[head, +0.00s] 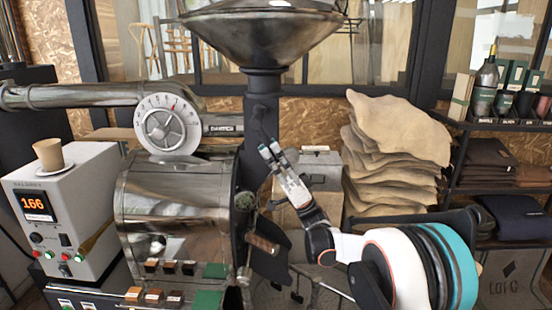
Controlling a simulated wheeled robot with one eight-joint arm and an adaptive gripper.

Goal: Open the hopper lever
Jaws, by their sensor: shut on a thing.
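The roaster's metal hopper (262,32) is a wide funnel on a dark neck at the top middle. A thin dark hopper lever (257,120) sits on the front of this neck and slants down to the right. My gripper (269,149) comes up from the lower right, with its fingertips at the lever's lower end. It is shut on the lever, and its dark fingertips hide that end. The picture is too small to show the exact contact.
The roaster drum (172,208) and a round dial (169,126) stand left of my gripper. A white box with a display (75,205) holds a paper cup (49,155). Stacked sacks (392,150) and a dark shelf (503,126) stand right.

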